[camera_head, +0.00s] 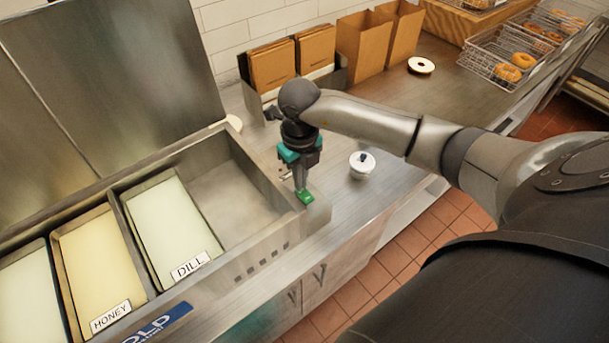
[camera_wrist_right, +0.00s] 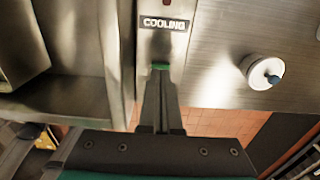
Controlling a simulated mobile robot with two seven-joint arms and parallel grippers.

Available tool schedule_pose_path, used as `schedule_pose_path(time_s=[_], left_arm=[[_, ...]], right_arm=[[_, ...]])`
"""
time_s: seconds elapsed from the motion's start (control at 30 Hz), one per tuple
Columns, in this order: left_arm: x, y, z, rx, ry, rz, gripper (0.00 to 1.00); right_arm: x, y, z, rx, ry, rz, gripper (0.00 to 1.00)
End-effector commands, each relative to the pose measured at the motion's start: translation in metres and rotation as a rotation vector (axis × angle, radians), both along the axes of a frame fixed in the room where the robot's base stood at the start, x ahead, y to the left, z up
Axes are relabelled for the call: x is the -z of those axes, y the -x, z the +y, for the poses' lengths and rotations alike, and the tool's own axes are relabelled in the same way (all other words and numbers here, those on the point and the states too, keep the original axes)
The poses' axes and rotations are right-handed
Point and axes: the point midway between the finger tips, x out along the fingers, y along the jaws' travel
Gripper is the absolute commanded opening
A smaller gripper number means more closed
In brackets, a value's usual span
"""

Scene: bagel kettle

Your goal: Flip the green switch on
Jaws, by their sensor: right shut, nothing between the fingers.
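The green switch (camera_head: 305,197) sits on the metal rim at the right end of the spread cooler (camera_head: 255,262). My right gripper (camera_head: 301,186) points down, shut and empty, with its fingertips right at the switch. In the right wrist view the shut fingers (camera_wrist_right: 160,128) cover most of the switch, and only a thin green strip (camera_wrist_right: 161,67) shows beyond the tips. A label reading COOLING (camera_wrist_right: 164,24) lies just past it. Whether the fingers touch the switch, and which way it is tipped, I cannot tell. My left gripper is not in view.
A small white lidded pot (camera_head: 362,165) stands on the counter right of the gripper. Spread bins marked HONEY and DILL (camera_head: 170,225) are at left. Paper bags (camera_head: 365,45) and wire baskets of bagels (camera_head: 505,70) stand at the back. The counter between is mostly clear.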

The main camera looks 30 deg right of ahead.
Motion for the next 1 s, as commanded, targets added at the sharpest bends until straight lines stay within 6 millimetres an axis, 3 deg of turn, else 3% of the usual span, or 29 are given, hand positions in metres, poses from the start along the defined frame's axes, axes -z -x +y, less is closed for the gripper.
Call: schedule_pose_path(time_s=[1.0], left_arm=[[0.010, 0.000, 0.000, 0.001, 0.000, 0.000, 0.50]], right_arm=[[0.012, 0.000, 0.000, 0.000, 0.000, 0.000, 0.00]])
